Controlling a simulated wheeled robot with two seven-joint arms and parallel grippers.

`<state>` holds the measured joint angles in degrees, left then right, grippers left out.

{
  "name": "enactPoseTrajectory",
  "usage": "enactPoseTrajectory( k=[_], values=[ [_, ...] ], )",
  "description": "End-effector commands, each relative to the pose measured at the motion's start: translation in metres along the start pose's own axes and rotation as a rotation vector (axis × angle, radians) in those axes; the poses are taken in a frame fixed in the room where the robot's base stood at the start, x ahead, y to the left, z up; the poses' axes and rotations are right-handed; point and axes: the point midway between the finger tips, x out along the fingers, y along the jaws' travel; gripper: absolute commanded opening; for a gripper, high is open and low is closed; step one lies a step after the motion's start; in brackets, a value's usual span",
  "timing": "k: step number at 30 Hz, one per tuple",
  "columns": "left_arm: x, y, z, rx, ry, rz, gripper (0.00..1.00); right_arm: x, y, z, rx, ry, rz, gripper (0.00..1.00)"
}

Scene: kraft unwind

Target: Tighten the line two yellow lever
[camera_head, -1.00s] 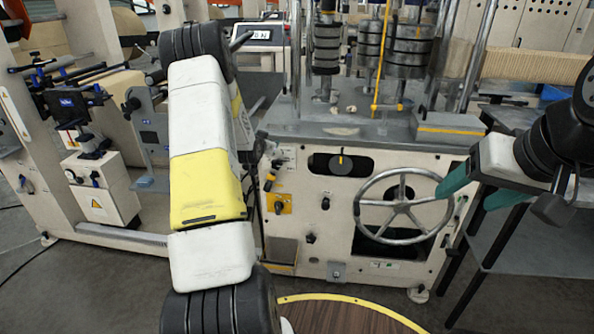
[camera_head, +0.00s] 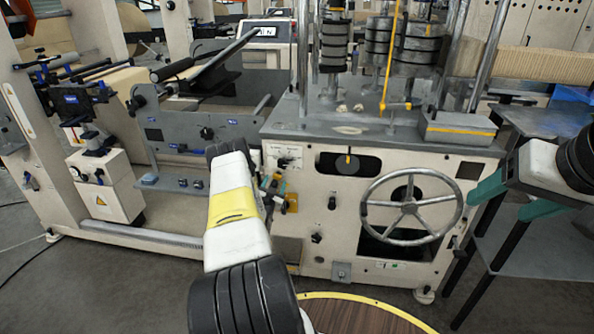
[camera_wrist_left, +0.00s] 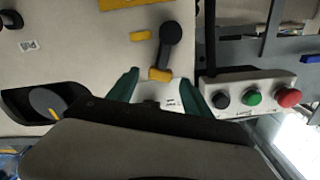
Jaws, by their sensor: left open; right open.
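In the left wrist view, a black-handled lever with a yellow base (camera_wrist_left: 160,74) is on the cream machine panel. My left gripper (camera_wrist_left: 157,92) is open, its teal fingers on either side just below that base, with nothing visibly held. In the head view, my left arm reaches the panel's left side, where small levers and a yellow plate (camera_head: 292,202) are; the left gripper (camera_head: 274,188) is mostly hidden behind my wrist. I cannot tell which lever is line two. My right gripper (camera_head: 496,207) is open and empty, right of the handwheel.
A large metal handwheel (camera_head: 411,207) sticks out from the panel. A button box (camera_wrist_left: 252,97) with black, green and red buttons is close to my left gripper's right in the wrist view. A round wooden top (camera_head: 360,315) with a yellow rim is in front.

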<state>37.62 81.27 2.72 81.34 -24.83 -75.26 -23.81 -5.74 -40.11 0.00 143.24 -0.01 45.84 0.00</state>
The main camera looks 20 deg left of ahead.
Motion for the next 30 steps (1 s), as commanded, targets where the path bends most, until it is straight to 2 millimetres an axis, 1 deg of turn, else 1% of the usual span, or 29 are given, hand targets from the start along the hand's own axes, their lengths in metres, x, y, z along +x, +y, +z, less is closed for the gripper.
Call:
enactPoseTrajectory(
  k=[1,3,6,10,17,18,20,24,26,30],
  values=[
    [0.008,0.0,-0.001,0.0,0.002,-0.001,0.58,0.0,0.0,0.0,0.0,0.0,0.0,0.67],
    [0.018,0.0,-0.001,-0.001,0.002,0.0,0.58,0.0,0.0,0.0,0.0,0.0,0.0,0.67],
    [0.026,0.0,0.0,-0.002,0.0,0.0,0.58,0.0,0.0,0.0,0.0,0.0,0.0,0.67],
    [0.032,0.0,0.0,-0.002,0.0,0.0,0.58,0.0,0.0,0.0,0.0,0.0,0.0,0.67],
    [0.032,0.0,0.0,-0.002,-0.001,0.0,0.58,0.0,0.0,0.0,0.0,0.0,0.0,0.67],
    [0.032,0.0,0.0,-0.002,-0.001,0.0,0.5,0.0,0.0,0.0,0.0,0.0,0.0,0.67],
    [0.032,0.0,0.0,-0.002,-0.001,0.0,0.39,0.0,0.0,0.0,0.0,0.0,0.0,0.67],
    [0.032,0.0,0.0,-0.001,-0.001,0.0,0.11,0.0,0.0,0.0,0.0,0.0,0.0,0.67],
    [0.032,0.0,0.0,-0.001,-0.001,0.0,0.0,0.0,0.0,0.0,0.0,0.0,0.0,0.67],
    [0.032,0.0,0.0,-0.001,-0.001,0.0,0.0,0.0,0.0,0.0,0.0,0.0,0.0,0.67]
  ],
)
